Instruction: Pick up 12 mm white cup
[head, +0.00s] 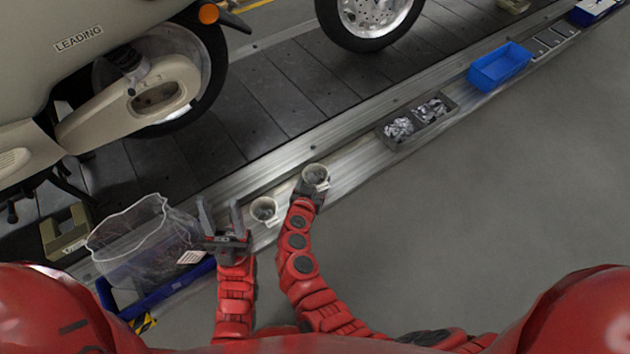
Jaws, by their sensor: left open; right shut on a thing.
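One white cup (316,173) with grey contents is held at my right gripper (309,188), which is shut on it over the metal ledge. A second white cup (263,207), also with grey contents, stands on the ledge to its left, with a small tag at its rim. No size marking can be read on either cup. My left gripper (220,212) is open and empty, its two fingers apart, to the left of the second cup and not touching it.
A clear bag-lined bin in a blue tray (170,292) stands at the lower left. Grey trays with metal parts (417,121) and a blue bin (499,66) line the ledge up to the right. A scooter (150,100) stands on the slat conveyor (285,95). The grey floor on the right is clear.

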